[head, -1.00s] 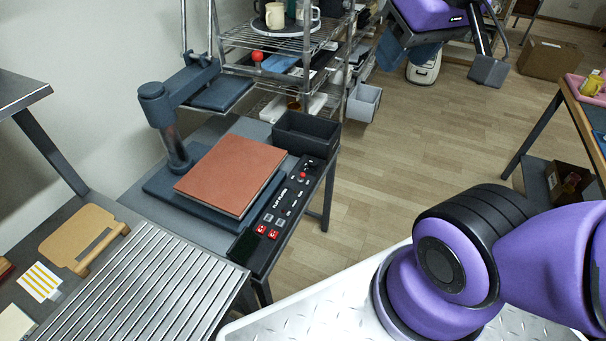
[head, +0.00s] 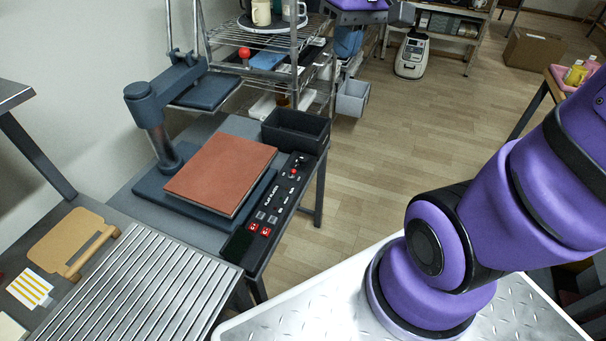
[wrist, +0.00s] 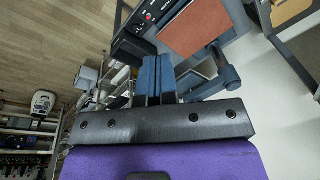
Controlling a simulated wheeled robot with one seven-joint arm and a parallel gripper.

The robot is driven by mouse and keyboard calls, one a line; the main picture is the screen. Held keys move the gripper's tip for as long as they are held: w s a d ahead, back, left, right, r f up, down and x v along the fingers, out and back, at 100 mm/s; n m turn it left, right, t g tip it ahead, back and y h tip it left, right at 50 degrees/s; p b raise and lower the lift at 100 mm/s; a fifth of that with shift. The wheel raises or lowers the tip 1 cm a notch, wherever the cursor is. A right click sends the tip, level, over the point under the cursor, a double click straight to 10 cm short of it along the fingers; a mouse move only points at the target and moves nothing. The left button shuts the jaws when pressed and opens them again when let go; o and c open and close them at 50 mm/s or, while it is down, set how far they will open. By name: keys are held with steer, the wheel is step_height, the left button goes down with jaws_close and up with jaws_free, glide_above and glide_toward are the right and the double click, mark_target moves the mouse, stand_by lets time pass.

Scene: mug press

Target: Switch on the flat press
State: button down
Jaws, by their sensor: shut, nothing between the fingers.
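The flat press (head: 150,188) stands on a grey table at left. Its reddish-brown pad (head: 222,166) lies on the lower plate, and its dark blue upper plate (head: 205,91) is swung away toward the back. A black control panel (head: 272,208) runs along the right side, with two red switches (head: 260,229), grey buttons and a red knob (head: 294,173). Whether the switches are on is too small to tell. My gripper (wrist: 157,58) is shut and empty, its blue fingers together. In the head view it is at the top, beyond the press, partly cut off.
A black bin (head: 296,134) stands at the panel's far end. A wire shelf (head: 265,45) with cups is behind the press. A slatted metal surface (head: 140,290) and a wooden board (head: 72,240) lie in front. The floor (head: 400,150) at right is clear.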

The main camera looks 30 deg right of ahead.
steer(key=w+d+f+g+y, duration=0.1)
steer(key=w+d+f+y, duration=0.2)
steer(key=w+f, duration=0.45)
steer(key=w+d+f+g+y, duration=0.1)
steer(key=w+d+f+y, duration=0.3)
steer(key=f, duration=0.6)
steer(key=w+d+f+g+y, duration=0.25)
steer(key=w+f, duration=0.35)
steer(key=f, duration=0.3)
steer(key=d+f+m+t+y, duration=0.1)
steer(key=d+f+t+y, duration=0.15)
steer(key=f, duration=0.55)
steer(key=d+f+m+t+y, duration=0.1)
steer(key=d+f+t+y, duration=0.15)
steer(key=f, duration=0.55)
steer(key=m+t+y, duration=0.2)
steer(key=m+t, duration=0.3)
steer(key=t, duration=0.6)
glide_toward(303, 177)
steer(key=shift+g, duration=0.25)
steer(key=s+d, duration=0.1)
steer(key=s+d+r, duration=0.1)
steer(key=d, duration=0.1)
steer(key=shift+s+d+r, duration=0.1)
steer(key=shift+s, duration=0.1)
steer(key=x, duration=1.4)
steer(key=shift+w, duration=0.1)
